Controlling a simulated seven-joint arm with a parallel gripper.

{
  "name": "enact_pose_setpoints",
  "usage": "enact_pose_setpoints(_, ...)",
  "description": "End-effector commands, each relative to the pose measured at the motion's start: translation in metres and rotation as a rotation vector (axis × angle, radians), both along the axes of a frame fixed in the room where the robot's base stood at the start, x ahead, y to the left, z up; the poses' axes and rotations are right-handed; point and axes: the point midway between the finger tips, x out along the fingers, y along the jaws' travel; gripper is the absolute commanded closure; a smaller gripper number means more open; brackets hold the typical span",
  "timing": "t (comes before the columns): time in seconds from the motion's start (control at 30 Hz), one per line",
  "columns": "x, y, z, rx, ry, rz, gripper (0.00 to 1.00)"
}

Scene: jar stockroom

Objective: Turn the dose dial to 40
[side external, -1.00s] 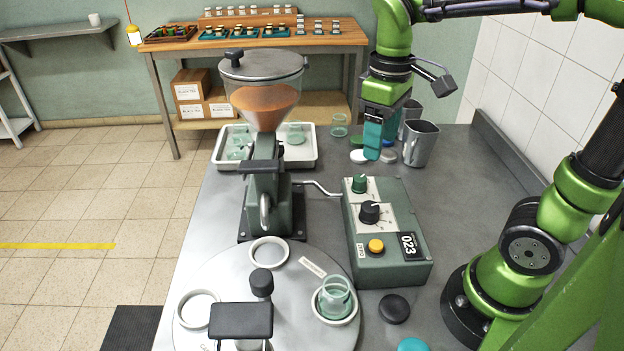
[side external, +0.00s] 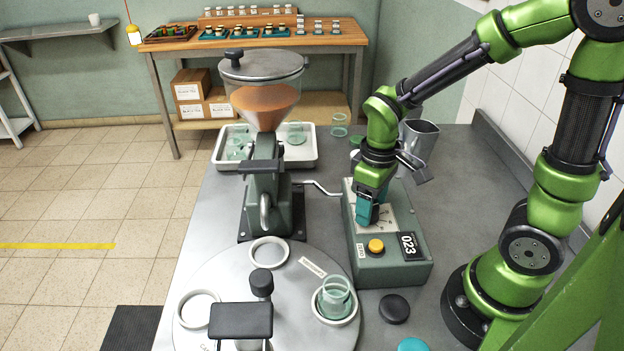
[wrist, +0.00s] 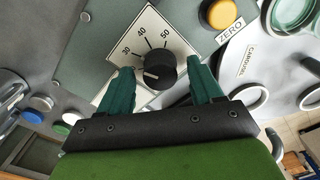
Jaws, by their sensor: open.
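The black dose dial (wrist: 160,72) sits on a white scale plate with marks 30, 40 and 50 showing in the wrist view. Its white pointer line points left, below the 30 mark. My gripper (wrist: 160,78) is open, with one teal finger on each side of the dial; contact is not clear. In the side view my gripper (side external: 367,214) is down at the green control box (side external: 395,268) and hides most of the dial. The display (side external: 409,245) reads 023.
A yellow button (side external: 376,246) marked ZERO is close to my gripper. The hopper machine (side external: 268,180) stands to the left, behind the round carousel (side external: 215,275), which holds a glass jar (side external: 335,297). A grey cup (side external: 420,145) stands behind my arm.

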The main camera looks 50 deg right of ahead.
Motion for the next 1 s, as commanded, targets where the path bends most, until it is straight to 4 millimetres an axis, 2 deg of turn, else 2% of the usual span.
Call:
enact_pose_setpoints(0.17,0.0,0.0,0.0001,0.0,0.0,0.0,0.35)
enact_pose_setpoints(0.53,0.0001,0.0,0.0005,0.0,0.0,0.0,0.91)
enact_pose_setpoints(0.77,0.0002,0.0001,0.0007,0.0,-0.001,-0.022,0.91)
enact_pose_setpoints(1.0,0.0002,0.0004,0.0009,0.0,-0.001,-0.137,0.91)
